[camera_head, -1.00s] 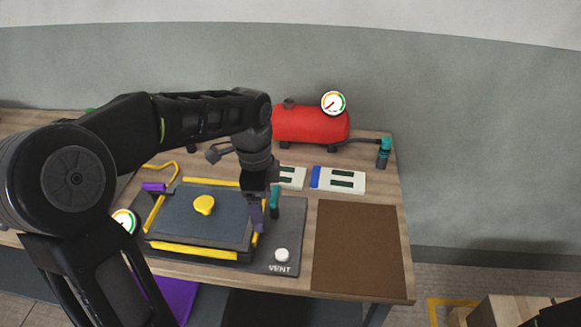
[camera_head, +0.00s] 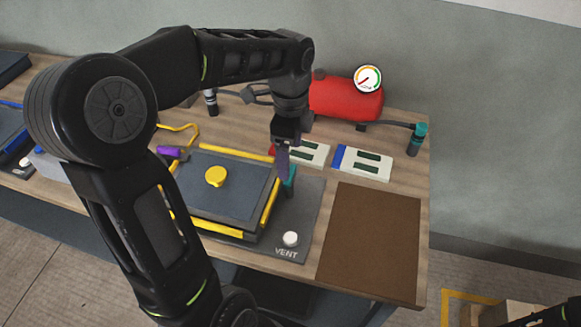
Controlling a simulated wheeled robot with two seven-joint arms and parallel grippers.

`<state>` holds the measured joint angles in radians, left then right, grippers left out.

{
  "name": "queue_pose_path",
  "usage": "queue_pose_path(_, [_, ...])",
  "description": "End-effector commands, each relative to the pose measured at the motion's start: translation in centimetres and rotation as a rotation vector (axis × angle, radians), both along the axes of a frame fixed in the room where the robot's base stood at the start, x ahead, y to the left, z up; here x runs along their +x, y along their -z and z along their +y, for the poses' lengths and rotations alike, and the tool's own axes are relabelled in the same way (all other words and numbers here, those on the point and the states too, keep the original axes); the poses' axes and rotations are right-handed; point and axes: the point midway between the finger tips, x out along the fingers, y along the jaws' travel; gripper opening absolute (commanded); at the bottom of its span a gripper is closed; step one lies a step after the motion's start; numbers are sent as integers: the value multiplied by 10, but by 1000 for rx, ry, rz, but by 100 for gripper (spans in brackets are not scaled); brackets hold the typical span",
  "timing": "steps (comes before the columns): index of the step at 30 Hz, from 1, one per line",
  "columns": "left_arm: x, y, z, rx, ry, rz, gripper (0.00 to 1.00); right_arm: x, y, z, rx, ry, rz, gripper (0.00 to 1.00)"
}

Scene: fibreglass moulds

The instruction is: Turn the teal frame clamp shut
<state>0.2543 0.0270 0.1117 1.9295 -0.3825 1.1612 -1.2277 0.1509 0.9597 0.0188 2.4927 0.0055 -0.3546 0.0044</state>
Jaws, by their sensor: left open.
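The teal frame clamp (camera_head: 291,181) stands at the right edge of the dark framed mould (camera_head: 225,203), which has yellow bars along its sides and a yellow knob (camera_head: 216,177) on top. My left gripper (camera_head: 283,166) points down from above, open, with its fingers just beside and partly in front of the clamp. The fingers hide part of the clamp, and I cannot tell whether they touch it. A dark part at the lower right corner (camera_head: 556,314) looks like my right arm's end; its jaws cannot be made out.
A red tank (camera_head: 345,101) with a gauge (camera_head: 368,79) stands behind. A hose runs to a teal-topped fitting (camera_head: 418,137). White blocks (camera_head: 362,163) lie behind the mould. A white VENT button (camera_head: 290,239) is in front. The brown mat (camera_head: 370,235) at right is empty.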

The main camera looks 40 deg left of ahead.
Motion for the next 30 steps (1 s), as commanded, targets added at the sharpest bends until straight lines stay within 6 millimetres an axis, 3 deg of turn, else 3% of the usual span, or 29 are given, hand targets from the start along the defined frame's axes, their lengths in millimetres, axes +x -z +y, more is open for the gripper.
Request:
queue_pose_path(10, [-1,51,0,-1,0,4,82,-1,-5,0,-2,1,2,68])
queue_pose_path(21, [0,59,0,0,0,0,82,-1,-5,0,-2,0,3,68])
queue_pose_path(30, [0,59,0,0,0,0,58,-1,-5,0,-2,0,3,68])
